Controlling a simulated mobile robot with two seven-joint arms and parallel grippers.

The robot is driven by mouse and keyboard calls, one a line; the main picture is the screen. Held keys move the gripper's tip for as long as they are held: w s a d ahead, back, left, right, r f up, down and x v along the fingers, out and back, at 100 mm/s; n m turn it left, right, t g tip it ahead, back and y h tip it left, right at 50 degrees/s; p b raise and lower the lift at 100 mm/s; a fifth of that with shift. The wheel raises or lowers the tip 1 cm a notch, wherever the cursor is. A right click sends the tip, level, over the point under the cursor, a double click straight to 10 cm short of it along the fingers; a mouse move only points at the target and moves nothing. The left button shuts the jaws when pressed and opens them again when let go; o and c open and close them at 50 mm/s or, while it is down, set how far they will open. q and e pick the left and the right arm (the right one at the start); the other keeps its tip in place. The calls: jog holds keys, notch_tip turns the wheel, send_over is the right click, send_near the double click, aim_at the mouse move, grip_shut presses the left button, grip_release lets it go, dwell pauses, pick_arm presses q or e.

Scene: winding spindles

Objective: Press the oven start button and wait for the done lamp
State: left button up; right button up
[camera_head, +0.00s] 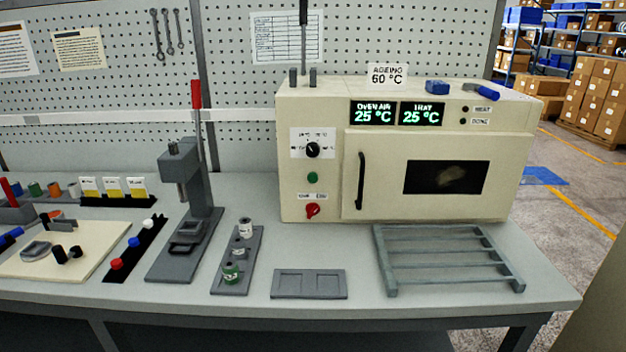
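The cream oven (330,190) stands at the back right of the bench with its door (390,175) shut. A green round button (312,177) sits on its left panel, below a black knob (313,150) and above a red knob (312,210). Both displays (387,113) read 25 °C. At the upper right are two dark lamps, one by the HEAT label and the DONE lamp (462,122) below it; neither looks lit. Neither of my grippers is in view.
A holder (238,262) with small cylinders and a lever press (186,215) stand further left. Bench before the button is clear.

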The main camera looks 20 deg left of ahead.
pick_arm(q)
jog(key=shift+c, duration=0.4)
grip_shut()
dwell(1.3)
